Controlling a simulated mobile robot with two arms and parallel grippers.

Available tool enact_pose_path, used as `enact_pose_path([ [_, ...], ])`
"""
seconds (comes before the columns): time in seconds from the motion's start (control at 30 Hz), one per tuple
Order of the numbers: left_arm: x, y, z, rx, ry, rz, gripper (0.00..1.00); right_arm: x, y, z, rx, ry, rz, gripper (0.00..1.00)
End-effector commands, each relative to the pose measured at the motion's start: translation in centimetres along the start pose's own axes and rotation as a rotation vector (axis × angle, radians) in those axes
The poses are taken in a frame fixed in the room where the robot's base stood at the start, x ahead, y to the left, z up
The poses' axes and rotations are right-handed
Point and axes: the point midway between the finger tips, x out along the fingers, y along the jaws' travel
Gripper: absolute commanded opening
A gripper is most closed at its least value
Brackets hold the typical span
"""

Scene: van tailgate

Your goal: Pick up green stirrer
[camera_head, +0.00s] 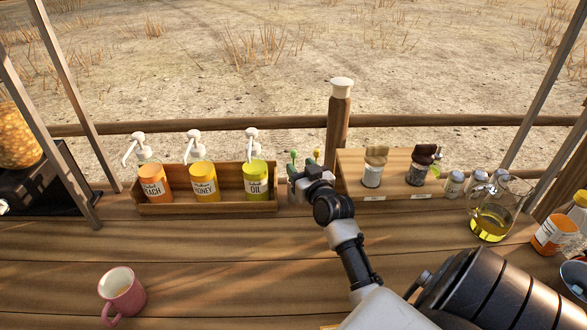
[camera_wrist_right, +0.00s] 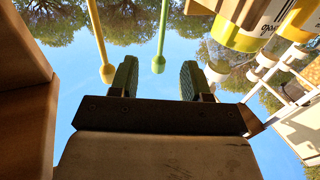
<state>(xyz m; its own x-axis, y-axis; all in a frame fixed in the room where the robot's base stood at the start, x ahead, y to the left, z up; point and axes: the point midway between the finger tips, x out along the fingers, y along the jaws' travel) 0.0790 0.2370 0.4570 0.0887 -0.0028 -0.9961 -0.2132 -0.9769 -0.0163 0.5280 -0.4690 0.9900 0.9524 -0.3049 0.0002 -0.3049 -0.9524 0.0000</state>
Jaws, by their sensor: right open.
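The green stirrer (camera_wrist_right: 162,35) has a thin stem and a rounded end. In the right wrist view it lines up with the gap between the fingertips, with space on both sides. A green tip (camera_head: 293,156) shows beside my right gripper in the head view. My right gripper (camera_head: 304,172) is open and empty, at the gap between the bottle box and the jar shelf; its fingers show in the wrist view (camera_wrist_right: 158,78). A yellow stirrer (camera_wrist_right: 100,40) is just outside the left finger there. The stirrers' lower parts are hidden in the head view. My left gripper is not in view.
A wooden box (camera_head: 205,207) with several pump bottles is left of the gripper. A wooden shelf (camera_head: 395,160) with jars is right of it. A glass jug (camera_head: 490,222) stands farther right. A pink mug (camera_head: 122,293) sits at front left. The counter's middle left is clear.

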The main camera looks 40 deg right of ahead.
Motion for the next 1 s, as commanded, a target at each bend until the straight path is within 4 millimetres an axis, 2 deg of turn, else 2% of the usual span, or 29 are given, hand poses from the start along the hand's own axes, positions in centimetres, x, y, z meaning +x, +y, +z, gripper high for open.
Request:
enact_pose_path([
  [0.1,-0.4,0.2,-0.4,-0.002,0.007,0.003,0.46,2.1,0.0,-0.2,0.001,0.001,0.000,0.47],
  [0.3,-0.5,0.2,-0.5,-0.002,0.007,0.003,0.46,4.4,0.0,-0.1,0.001,0.001,0.000,0.47],
  [0.57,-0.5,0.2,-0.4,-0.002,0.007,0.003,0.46,4.7,0.0,-0.1,-0.001,0.000,0.000,0.47],
  [0.9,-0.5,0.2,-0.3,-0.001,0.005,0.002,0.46,4.7,0.0,-0.1,0.000,0.000,0.000,0.00],
  [1.0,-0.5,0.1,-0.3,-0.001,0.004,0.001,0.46,4.7,0.0,0.0,0.000,0.000,0.000,0.00],
])
